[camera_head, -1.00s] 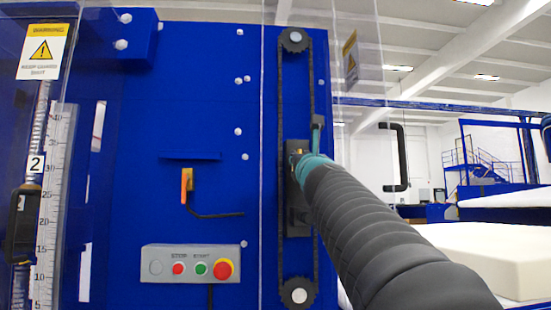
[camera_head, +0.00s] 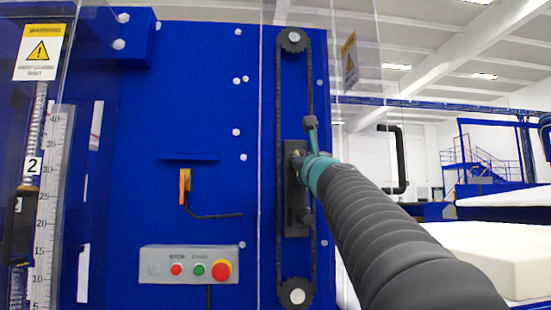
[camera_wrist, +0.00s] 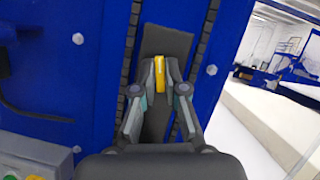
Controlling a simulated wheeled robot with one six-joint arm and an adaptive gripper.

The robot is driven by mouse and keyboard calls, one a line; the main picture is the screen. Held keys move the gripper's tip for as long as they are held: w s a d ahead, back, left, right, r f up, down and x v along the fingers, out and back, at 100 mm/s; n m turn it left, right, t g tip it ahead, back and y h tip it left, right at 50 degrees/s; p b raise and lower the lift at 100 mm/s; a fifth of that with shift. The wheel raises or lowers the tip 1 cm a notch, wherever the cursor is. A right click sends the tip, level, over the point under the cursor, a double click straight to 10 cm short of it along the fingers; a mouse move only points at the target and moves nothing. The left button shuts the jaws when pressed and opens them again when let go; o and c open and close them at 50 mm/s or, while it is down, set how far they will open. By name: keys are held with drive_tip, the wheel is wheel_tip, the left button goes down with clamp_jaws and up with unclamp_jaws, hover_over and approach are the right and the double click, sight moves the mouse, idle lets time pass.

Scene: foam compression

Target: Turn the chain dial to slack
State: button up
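The chain dial (camera_wrist: 160,74) shows in the wrist view as a narrow knob with a yellow face, on a dark upright plate (camera_wrist: 167,42) between the two chain runs. My gripper (camera_wrist: 161,80) has one fingertip on each side of the knob, and both appear to touch it. In the head view my gripper (camera_head: 299,158) is at the middle of the plate, and the wrist and arm hide most of the dial. No slack or tight marking is readable.
The chain runs between an upper sprocket (camera_head: 293,40) and a lower sprocket (camera_head: 297,292), close to my gripper. Clear guard panels stand nearby. A button box (camera_head: 190,265) and an orange lever (camera_head: 185,187) are to the left. A foam block (camera_head: 490,255) lies at right.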

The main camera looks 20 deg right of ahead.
drive_tip(key=o, duration=0.3)
drive_tip(key=shift+w+f, duration=0.1)
drive_tip(key=v, duration=1.2)
